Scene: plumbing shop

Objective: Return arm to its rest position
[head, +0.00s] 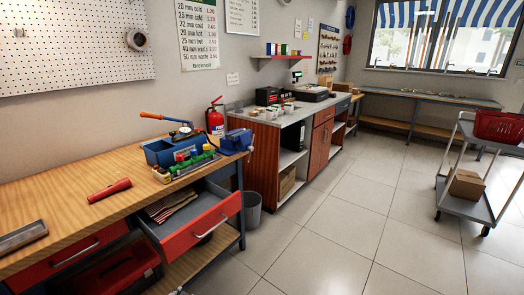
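Neither of my arms and neither gripper shows in the head view, so their pose and finger state are hidden. The wooden workbench (75,222) fills the left front. Its red drawer (203,228) is pulled open, with folded brown cloths (171,205) inside. A blue toolbox (162,153), a green tray with coloured items (192,164), a blue vise (237,141) and a red torch-like tool (109,190) are on the bench top.
A grey bin (252,209) stands beside the bench. A counter (262,132) with a red fire extinguisher (215,120) near its left end runs along the wall. A trolley (477,207) carries a cardboard box (467,185) and a red crate (499,127). The tiled floor between is clear.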

